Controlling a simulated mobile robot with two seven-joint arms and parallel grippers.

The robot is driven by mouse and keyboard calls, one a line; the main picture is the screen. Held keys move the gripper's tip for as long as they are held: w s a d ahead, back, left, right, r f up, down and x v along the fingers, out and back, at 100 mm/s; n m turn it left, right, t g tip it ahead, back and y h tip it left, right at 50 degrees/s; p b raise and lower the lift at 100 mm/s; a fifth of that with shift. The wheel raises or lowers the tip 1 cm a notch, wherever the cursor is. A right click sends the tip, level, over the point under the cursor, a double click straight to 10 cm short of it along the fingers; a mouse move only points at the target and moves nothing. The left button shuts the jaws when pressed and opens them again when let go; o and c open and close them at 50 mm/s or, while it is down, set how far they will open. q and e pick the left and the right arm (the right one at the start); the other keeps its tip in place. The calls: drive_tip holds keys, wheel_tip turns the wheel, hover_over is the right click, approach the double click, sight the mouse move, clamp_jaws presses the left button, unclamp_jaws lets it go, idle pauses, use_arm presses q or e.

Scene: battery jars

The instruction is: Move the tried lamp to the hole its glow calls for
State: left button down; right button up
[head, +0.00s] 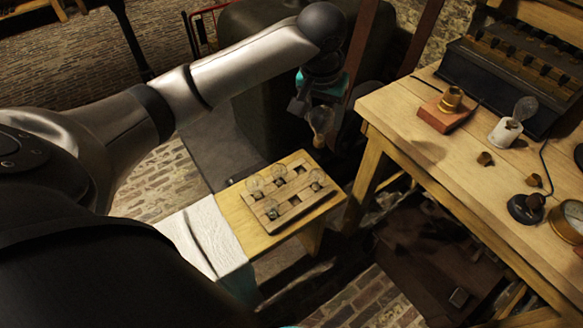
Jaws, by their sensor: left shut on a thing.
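My left gripper (312,108) hangs over the gap between the low stand and the workbench. It is shut on a small lamp (320,124), which looks amber-brown and points downward below the fingers. Whether the lamp glows cannot be told. A wooden rack (308,205) with square holes lies on the low stand, below and left of the gripper. Several clear glass bulbs sit in its holes, and other holes look dark and empty. On the workbench a white holder (504,134) has a clear bulb (525,107) at it. My right gripper is out of view.
The workbench (420,130) at right carries a brass piece on a red-brown block (443,117), a dark ribbed case (515,65), small brown caps, a black round base (525,209) and a brass gauge (570,220). A white cloth (203,238) covers the stand's left end.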

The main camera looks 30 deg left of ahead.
use_arm(q)
drive_tip(key=a+f+b, duration=0.3)
drive_tip(key=f, duration=0.5)
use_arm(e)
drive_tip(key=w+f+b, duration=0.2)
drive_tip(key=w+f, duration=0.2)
use_arm(q)
drive_tip(key=b, duration=0.7)
approach(287, 193)
drive_tip(key=w+d, duration=0.3)
wheel_tip(287, 193, down, 2)
drive_tip(key=shift+s+f+n+b, duration=0.15)
drive_tip(key=shift+f+n+b, duration=0.2)
drive_tip(key=shift+b, duration=0.65)
drive_tip(key=shift+f, duration=0.2)
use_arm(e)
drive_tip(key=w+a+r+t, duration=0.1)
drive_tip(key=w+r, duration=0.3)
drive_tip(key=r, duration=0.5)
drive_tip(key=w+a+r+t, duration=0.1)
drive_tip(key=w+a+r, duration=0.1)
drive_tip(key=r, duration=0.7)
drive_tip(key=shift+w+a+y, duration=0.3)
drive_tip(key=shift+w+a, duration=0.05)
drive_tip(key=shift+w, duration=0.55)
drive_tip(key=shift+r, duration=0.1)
